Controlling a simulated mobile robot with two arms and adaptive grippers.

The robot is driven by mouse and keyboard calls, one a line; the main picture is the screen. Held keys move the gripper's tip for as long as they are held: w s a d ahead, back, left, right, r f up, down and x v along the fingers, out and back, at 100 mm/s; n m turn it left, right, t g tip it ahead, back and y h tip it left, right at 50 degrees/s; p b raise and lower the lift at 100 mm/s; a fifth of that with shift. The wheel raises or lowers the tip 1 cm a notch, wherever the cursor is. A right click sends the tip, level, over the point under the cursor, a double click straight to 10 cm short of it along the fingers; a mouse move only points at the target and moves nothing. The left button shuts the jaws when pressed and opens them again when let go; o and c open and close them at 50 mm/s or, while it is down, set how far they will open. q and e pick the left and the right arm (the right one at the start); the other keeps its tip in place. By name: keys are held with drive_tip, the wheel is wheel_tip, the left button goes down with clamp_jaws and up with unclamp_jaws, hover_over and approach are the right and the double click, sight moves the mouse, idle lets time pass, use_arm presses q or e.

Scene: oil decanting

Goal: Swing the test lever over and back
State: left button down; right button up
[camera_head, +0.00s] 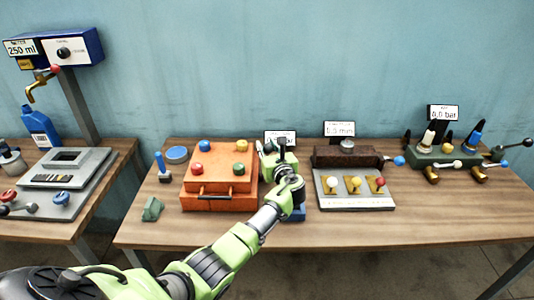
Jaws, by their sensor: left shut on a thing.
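My left gripper (277,154) is at the middle of the main table, over a small device with a blue base (297,214). Its arm comes in from the lower left and hides most of that device. The gripper is shut on a dark upright piece (282,143), which looks like the test lever; fingers and wrist hide most of it. A small display (280,136) stands just behind, partly covered. My right gripper is not in view.
An orange box (220,190) with coloured knobs stands close left of the gripper. A grey panel with three valves (354,202) stands to the right, a green valve block (445,158) farther right. A side table on the left holds a blue bottle (40,127). The table's front strip is clear.

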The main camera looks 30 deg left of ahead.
use_arm(q)
drive_tip(key=shift+w+a, duration=0.15)
drive_tip(key=shift+w, duration=0.3)
drive_tip(key=c, duration=1.7)
unclamp_jaws()
drive_tip(key=shift+o, duration=0.3)
drive_tip(key=shift+w+f, duration=0.2)
drive_tip(key=shift+f, duration=0.05)
drive_tip(key=shift+s+r, duration=0.1)
drive_tip(key=shift+s, duration=0.1)
drive_tip(key=v, duration=1.1)
drive_tip(key=shift+d, duration=0.35)
drive_tip(key=shift+s, duration=0.1)
